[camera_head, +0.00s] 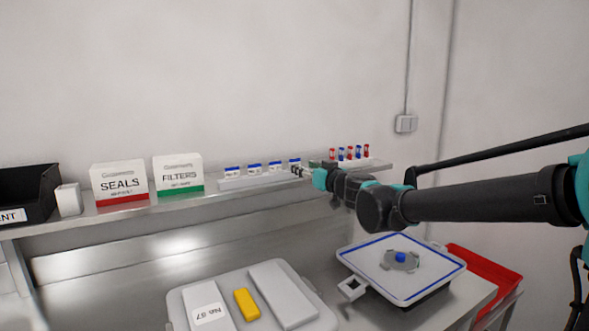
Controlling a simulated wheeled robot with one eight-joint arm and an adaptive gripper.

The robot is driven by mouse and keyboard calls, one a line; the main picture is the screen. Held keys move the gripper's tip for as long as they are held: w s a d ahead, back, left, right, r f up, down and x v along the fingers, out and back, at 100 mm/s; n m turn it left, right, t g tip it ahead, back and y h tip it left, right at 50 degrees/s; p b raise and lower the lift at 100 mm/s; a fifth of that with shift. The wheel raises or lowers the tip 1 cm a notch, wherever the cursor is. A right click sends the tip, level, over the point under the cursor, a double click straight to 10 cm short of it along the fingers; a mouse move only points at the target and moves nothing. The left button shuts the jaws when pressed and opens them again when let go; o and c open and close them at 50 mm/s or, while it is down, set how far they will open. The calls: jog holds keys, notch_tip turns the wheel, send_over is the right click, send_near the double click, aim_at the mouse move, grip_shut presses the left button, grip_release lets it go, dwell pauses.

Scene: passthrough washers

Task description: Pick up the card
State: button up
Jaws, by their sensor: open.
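My gripper (303,171) is open at the back shelf, beside the right end of a row of small blue-topped items (254,169). It is small in view, and I see nothing held in it. No thing is clearly marked as the card. A white piece with a label reading "No 67" (207,313) lies in the light grey tray (181,302) at the front, well away from my gripper.
The shelf (122,213) also bears the SEALS box (119,180), the FILTERS box (178,173), a black bin (25,190) and red and blue pieces (350,153). Below are a yellow block (246,303), a blue-edged white lid (378,279) and a red tray (487,278).

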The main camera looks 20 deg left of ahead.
aim_at(295, 163)
jog(key=shift+x, duration=2.15)
jog(key=c, duration=0.5)
notch_tip(295, 163, up, 20)
